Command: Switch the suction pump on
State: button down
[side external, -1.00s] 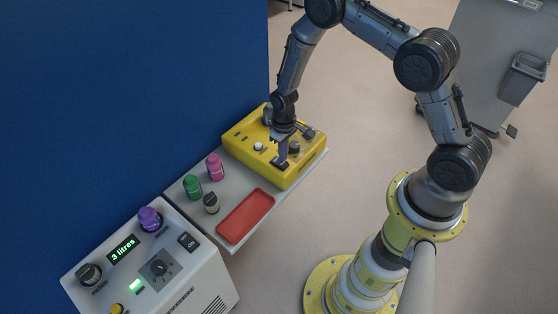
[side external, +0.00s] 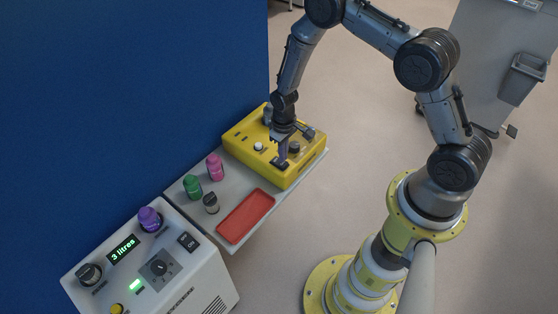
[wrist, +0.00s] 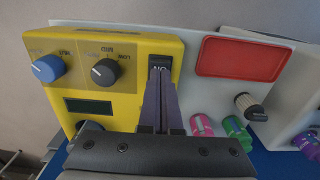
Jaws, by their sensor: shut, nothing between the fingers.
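The suction pump is a yellow box (side external: 303,173) on the grey shelf in the side view. It also fills the left of the wrist view (wrist: 140,45). Its black rocker switch (wrist: 159,62) has an upside-down mark that looks like ON. My gripper (wrist: 161,82) is shut and empty, pointing at the switch, with its fingertips at the switch's near edge. I cannot tell whether they touch it. In the side view my gripper (side external: 282,161) is down over the box's front corner and hides part of the switch. The pump's small display (wrist: 89,106) is dark.
A blue knob (wrist: 47,68) and a black knob (wrist: 105,72) are left of the switch in the wrist view. A red tray (side external: 246,216) and pink (side external: 215,167), green (side external: 193,187) and dark (side external: 211,203) capped items are beside the pump. A white machine (side external: 190,270) stands nearer.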

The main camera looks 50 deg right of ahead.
jog(key=shift+f, duration=0.95)
dwell(0.6)
jog(key=shift+r, duration=3.5)
